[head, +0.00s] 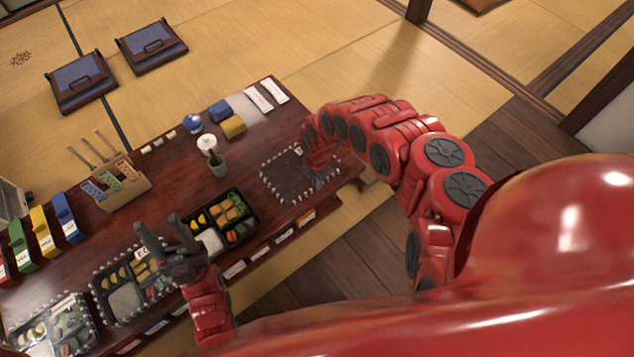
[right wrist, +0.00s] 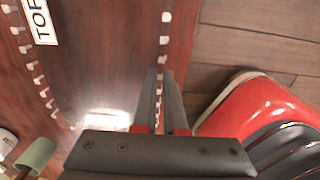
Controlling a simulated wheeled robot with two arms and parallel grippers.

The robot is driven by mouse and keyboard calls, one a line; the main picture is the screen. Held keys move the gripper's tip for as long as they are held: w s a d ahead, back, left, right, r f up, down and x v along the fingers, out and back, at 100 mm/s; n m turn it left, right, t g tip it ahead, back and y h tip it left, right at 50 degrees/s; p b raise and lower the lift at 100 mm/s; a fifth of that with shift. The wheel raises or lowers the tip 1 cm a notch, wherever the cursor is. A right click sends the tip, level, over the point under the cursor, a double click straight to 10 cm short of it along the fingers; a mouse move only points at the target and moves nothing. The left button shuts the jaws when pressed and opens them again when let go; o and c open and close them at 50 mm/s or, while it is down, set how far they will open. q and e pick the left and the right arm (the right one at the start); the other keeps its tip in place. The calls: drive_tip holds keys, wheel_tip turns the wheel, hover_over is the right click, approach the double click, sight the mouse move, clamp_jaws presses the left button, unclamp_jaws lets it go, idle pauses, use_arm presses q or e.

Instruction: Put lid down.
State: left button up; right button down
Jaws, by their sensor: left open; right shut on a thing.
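A clear lid (head: 275,186) with a row of pale beads along its edge is over the right end of the dark table (head: 262,95). It also shows in the right wrist view (right wrist: 85,60), with a white "TOP" label (right wrist: 40,20). My right gripper (right wrist: 161,105) is shut on the lid's edge. I cannot tell whether the lid touches the table. An open bento box (head: 245,236) with food stands left of the lid. My left gripper (head: 160,230) is open and empty, above the table by a beaded, covered bento box (head: 96,300).
Another covered box (head: 45,325) stands at the lower left. A wooden holder (head: 125,190), a small green cup (head: 219,169), a blue ball-like item (head: 192,123) and white packets (head: 265,95) stand along the far side. Coloured binders (head: 42,232) are at the left.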

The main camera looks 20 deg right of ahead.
drive_tip(key=c, duration=1)
unclamp_jaws()
